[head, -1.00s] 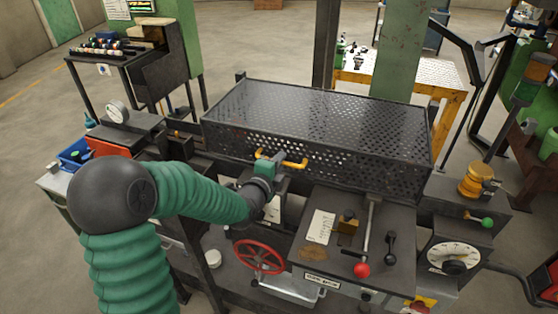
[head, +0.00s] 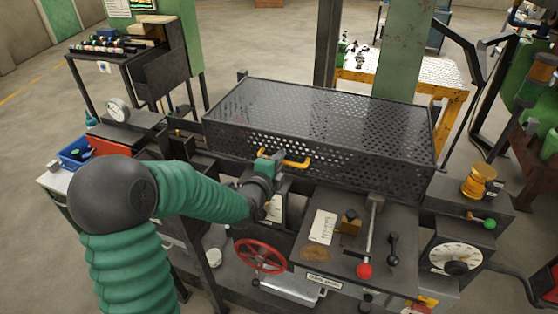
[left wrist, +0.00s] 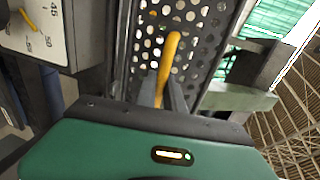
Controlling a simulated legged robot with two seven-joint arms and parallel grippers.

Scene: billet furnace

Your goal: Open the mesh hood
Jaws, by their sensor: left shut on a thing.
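The mesh hood (head: 318,123) is a dark perforated box-shaped cover on the machine, and it looks closed. A yellow handle (head: 297,163) is on its front face. My left gripper (head: 268,162) is at the left part of this handle, shut on it. In the left wrist view the yellow handle (left wrist: 169,58) runs up from between the fingers (left wrist: 162,98), with the perforated mesh (left wrist: 195,45) behind. The fingertips are small and partly hidden in the head view. My right gripper is not in view.
Below the hood are a red handwheel (head: 261,256) and a panel with a red-knobbed lever (head: 367,245). A dial box (head: 455,254) stands at the right. A round gauge (head: 117,110) stands at the left. Behind the hood is a yellow workbench (head: 400,73).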

